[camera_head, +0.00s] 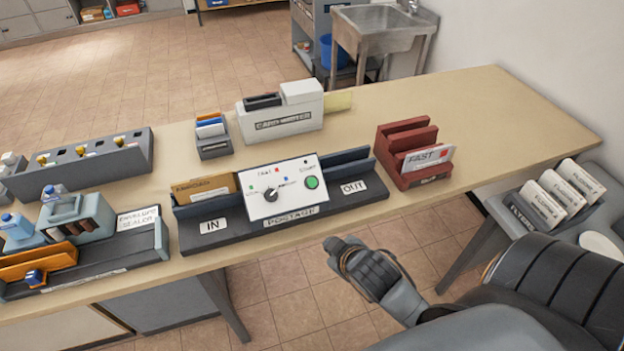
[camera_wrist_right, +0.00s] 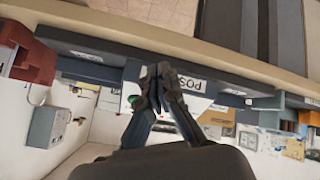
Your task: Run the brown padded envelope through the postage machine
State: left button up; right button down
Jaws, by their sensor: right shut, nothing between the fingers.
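The postage machine (camera_head: 285,191) stands on the table, with a white panel, a dial and a green button. A brown padded envelope (camera_head: 203,186) stands upright in its IN slot at the left. The OUT slot (camera_head: 347,167) at the right holds nothing I can see. My right gripper (camera_head: 335,246) is shut and empty, in front of the table edge, below and right of the machine. In the right wrist view, the shut fingers (camera_wrist_right: 159,72) overlap the machine's front and partly hide its POSTAGE label. My left gripper is not in view.
A card writer (camera_head: 281,111) stands behind the machine. A red rack (camera_head: 411,152) with a FAST card is to its right. An envelope sealer (camera_head: 85,232) is at the left. A flyer tray (camera_head: 552,205) is at the right. The table's right end is clear.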

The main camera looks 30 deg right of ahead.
aim_at(312, 182)
jog(key=w+d+r+n+t, duration=0.4)
jog(key=w+r+t, duration=0.3)
jog(key=r, duration=0.5)
jog(key=shift+w+n, duration=0.7)
jog(key=shift+w, duration=0.55)
jog(key=w+f+b, duration=0.1)
jog(key=f+b, duration=0.1)
jog(key=w+f+b, duration=0.1)
jog(key=f+b, duration=0.1)
jog(key=w+d+f+b, duration=0.1)
jog(key=f, duration=0.1)
jog(key=shift+w+b, duration=0.35)
jog(key=shift+b, duration=0.05)
jog(key=shift+w+d+f+b, duration=0.1)
jog(key=shift+w+f+b, duration=0.3)
jog(key=shift+w+f, duration=0.2)
jog(key=shift+w+f, duration=0.2)
jog(key=shift+f, duration=0.15)
